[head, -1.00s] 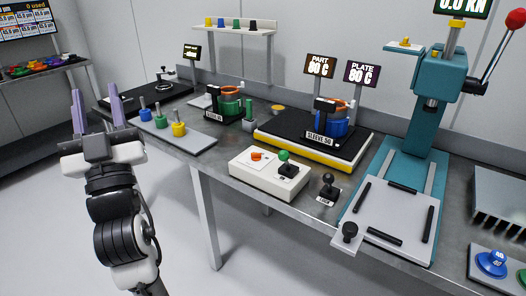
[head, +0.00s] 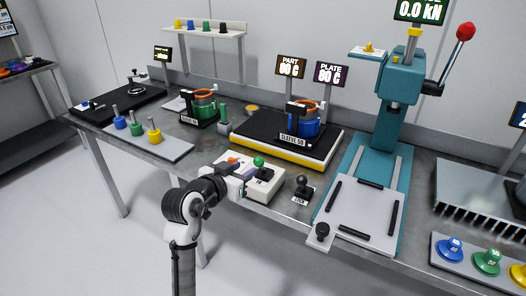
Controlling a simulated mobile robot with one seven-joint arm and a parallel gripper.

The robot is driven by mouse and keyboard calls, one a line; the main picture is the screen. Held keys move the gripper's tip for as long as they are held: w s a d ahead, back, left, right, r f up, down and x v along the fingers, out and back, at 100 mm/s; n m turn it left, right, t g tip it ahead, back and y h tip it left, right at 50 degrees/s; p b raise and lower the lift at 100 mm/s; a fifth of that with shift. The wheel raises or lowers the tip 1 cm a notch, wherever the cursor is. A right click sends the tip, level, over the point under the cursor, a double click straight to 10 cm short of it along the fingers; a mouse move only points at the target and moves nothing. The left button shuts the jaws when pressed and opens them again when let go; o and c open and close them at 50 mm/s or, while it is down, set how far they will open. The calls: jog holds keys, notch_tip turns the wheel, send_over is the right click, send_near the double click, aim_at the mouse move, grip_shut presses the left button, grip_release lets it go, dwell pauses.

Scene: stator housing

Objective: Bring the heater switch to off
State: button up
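The white control box (head: 266,192) sits at the front edge of the bench, before the heater plate (head: 262,140). It carries a green-knobbed lever (head: 259,162) on a black base and an orange-red control (head: 233,159) to its left, now partly hidden. I cannot tell which of the two is the heater switch, nor its setting. Contact and finger opening cannot be made out.
A black-knobbed lever (head: 302,184) stands right of the box. A blue part (head: 303,122) sits on the plate behind; displays read PART 80 C (head: 290,66) and PLATE 80 C (head: 331,74). A teal press (head: 392,110) stands right. A peg tray (head: 150,142) lies left.

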aim_at(256, 161)
jog(key=shift+p+x, duration=0.6)
jog(key=shift+x, duration=2.8)
jog(key=shift+w+d, duration=0.1)
jog(key=shift+w, duration=0.15)
jog(key=c, duration=0.6)
jog(key=shift+w+d+r, duration=0.25)
jog(key=shift+w+d, duration=0.15)
jog(key=shift+w, duration=0.2)
jog(key=shift+w+d+r, duration=0.25)
jog(key=shift+w+d, duration=0.15)
jog(key=shift+w, duration=0.2)
jog(key=shift+b+x, duration=0.75)
jog(key=shift+x, duration=2.1)
jog(key=shift+f, duration=0.15)
jog(key=shift+s, duration=0.1)
